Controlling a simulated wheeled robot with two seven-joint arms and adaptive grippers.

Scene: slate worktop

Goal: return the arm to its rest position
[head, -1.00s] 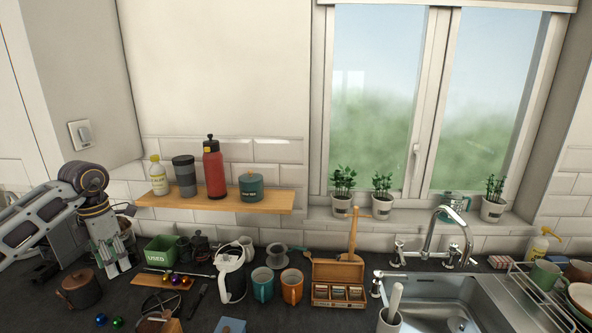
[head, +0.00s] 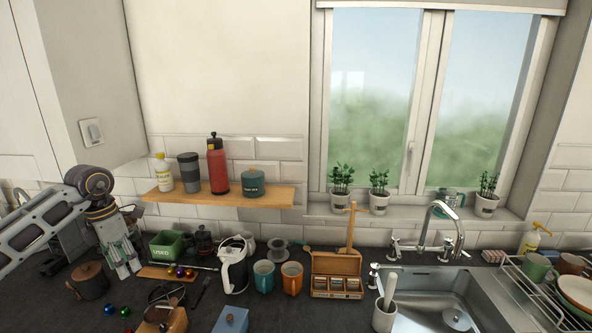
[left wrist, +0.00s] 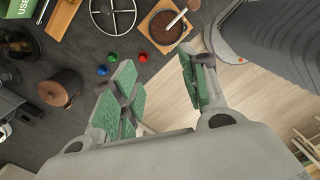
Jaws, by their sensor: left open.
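My left gripper (head: 128,268) hangs above the left part of the slate worktop (head: 70,318), pointing down, in the head view. In the left wrist view its two green-padded fingers (left wrist: 160,88) are spread apart with nothing between them. Beyond the fingers, that view shows the worktop edge and the pale wooden floor (left wrist: 250,100). A brown lidded pot (head: 90,281) stands to the left of the gripper. It also shows in the left wrist view (left wrist: 62,88). My right gripper is in neither current view.
A green bin (head: 168,244), a white kettle (head: 233,265) and mugs (head: 264,275) crowd the worktop right of the gripper. Small coloured balls (left wrist: 122,70) lie near the worktop's front. A wooden shelf (head: 220,198) holds bottles above. The sink (head: 440,290) is at right.

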